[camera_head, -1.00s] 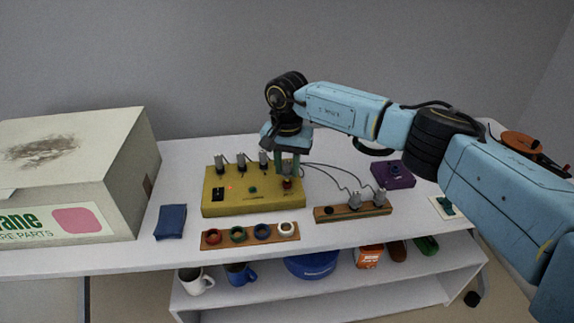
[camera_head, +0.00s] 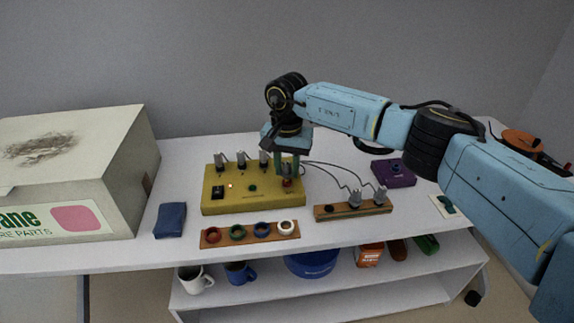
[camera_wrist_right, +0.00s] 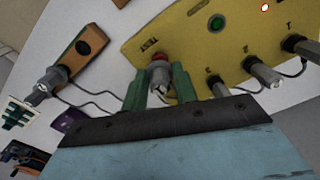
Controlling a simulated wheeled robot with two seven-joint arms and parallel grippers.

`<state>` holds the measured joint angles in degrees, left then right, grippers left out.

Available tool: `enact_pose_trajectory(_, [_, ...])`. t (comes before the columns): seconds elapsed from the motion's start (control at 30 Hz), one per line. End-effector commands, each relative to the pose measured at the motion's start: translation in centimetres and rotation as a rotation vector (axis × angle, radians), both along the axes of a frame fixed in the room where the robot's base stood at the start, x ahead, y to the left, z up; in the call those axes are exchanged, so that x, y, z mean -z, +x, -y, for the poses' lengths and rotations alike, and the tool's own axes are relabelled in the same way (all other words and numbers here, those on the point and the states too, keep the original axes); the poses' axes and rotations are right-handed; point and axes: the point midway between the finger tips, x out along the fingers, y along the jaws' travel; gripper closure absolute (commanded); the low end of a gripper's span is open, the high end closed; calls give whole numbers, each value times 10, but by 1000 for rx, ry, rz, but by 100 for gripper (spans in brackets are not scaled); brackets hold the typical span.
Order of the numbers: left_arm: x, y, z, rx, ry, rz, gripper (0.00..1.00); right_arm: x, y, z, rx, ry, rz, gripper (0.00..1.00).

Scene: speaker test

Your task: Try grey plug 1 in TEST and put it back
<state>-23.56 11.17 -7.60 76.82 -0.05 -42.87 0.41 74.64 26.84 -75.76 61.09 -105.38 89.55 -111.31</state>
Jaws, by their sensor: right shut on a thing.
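The yellow box (camera_head: 225,204) stands mid-table. My right gripper (camera_head: 287,176) is over its right end, shut on a grey plug (camera_wrist_right: 160,76). In the right wrist view my right gripper's (camera_wrist_right: 160,92) green fingers stand on both sides of the plug. The plug is at the red-ringed socket (camera_wrist_right: 158,58) beside the TEST label; how deep it sits I cannot tell. The wooden plug block (camera_head: 343,214) shows an empty hole at its left and two grey plugs (camera_head: 355,198), (camera_head: 380,195) with cables. My left gripper is out of view.
Several other plugs (camera_head: 242,161) stand along the yellow box's back edge. A wooden strip with coloured rings (camera_head: 250,238) lies in front. A purple box (camera_head: 393,172), a blue pouch (camera_head: 170,220) and a large carton (camera_head: 120,170) stand around. Cables run behind the plug block.

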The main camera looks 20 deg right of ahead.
Motion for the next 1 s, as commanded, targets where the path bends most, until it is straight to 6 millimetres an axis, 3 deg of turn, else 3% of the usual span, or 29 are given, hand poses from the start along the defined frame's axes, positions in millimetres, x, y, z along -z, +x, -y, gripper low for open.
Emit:
enact_pose_trajectory(0.5, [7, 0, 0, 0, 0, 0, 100, 11, -1, 0, 0, -1, -2, 95])
enact_pose_trajectory(0.53, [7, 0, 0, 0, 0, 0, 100, 11, -1, 0, 0, -1, -2, 69])
enact_pose_trajectory(0.7, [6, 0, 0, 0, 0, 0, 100, 10, 0, 0, 0, 0, -1, 47])
enact_pose_trajectory(1.0, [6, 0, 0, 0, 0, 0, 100, 9, 0, 0, 0, 0, 0, 46])
